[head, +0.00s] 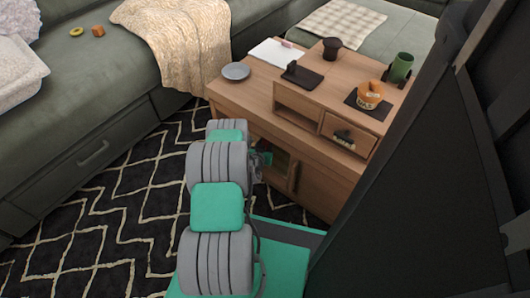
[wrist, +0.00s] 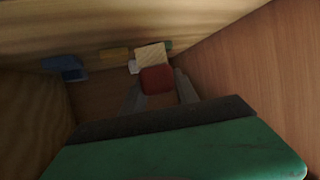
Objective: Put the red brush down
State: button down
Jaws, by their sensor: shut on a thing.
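The red brush (wrist: 157,79) shows in the wrist view as a small red block between the two grey fingers of my gripper (wrist: 160,90). My gripper is shut on it, inside a wooden compartment. I cannot tell whether the brush touches the compartment floor. In the head view my arm reaches into the lower front opening of the wooden table (head: 225,95), and the fingers and brush are hidden there.
Beyond the brush lie a pale block (wrist: 150,55), a yellow item (wrist: 115,54) and a blue item (wrist: 65,67). A wooden wall (wrist: 250,50) stands close on the right. The tabletop holds a grey plate (head: 236,71), an orange container (head: 370,95) and a green cup (head: 401,67).

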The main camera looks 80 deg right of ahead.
jog(key=shift+w+d+f+b, duration=0.15)
jog(key=shift+f+b, duration=0.3)
jog(key=shift+f, duration=0.6)
jog(key=shift+d+f+b, duration=0.15)
jog(key=shift+f+b, duration=0.25)
jog(key=shift+f, duration=0.65)
jog(key=c, duration=0.9)
grip_release()
jog(key=shift+r, duration=0.1)
